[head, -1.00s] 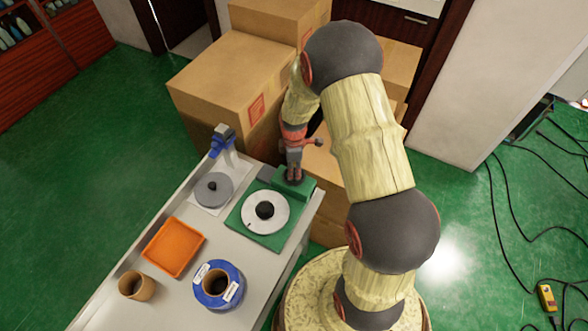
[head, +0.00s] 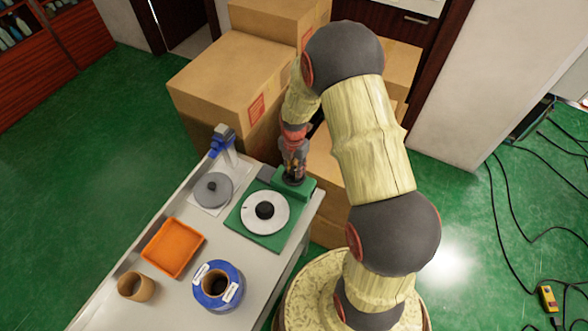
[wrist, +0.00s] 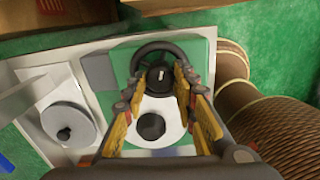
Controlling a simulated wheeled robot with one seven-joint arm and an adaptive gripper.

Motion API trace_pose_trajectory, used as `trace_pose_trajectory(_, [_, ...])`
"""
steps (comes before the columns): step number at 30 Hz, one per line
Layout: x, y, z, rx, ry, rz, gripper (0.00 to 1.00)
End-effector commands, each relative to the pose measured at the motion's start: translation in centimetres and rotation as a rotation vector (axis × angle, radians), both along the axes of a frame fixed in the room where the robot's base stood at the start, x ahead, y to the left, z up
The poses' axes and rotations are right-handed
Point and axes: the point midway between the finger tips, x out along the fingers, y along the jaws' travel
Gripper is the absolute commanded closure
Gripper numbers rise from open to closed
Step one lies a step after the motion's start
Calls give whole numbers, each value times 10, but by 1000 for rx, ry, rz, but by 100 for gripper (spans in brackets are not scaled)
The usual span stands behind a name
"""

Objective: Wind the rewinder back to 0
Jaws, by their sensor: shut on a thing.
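The rewinder is a green base (head: 237,222) with a white disc (head: 280,218) and a black centre knob (head: 264,210), at the table's right end. In the wrist view, its dark handwheel (wrist: 143,51) stands beyond the white disc (wrist: 174,106), with a dark hub (wrist: 163,73) bearing a pale mark. My gripper (wrist: 161,76) reaches down over the handwheel, its fingers on either side of the hub, shut on it. In the head view my gripper (head: 292,178) is over the base's raised far end and hides the wheel. No 0 mark is readable.
A grey round disc (head: 213,190) and a blue-topped stand (head: 222,140) are left of the rewinder. An orange tray (head: 173,248), a blue ring-shaped roll (head: 238,282) and a brown cup (head: 136,286) stand nearer. Cardboard boxes (head: 235,85) stand close behind.

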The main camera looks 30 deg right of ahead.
Motion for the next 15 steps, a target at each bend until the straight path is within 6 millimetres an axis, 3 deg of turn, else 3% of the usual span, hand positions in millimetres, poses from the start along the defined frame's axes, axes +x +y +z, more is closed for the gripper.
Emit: trace_pose_trajectory(15, [2, 0, 1, -1, -4, 443, 98])
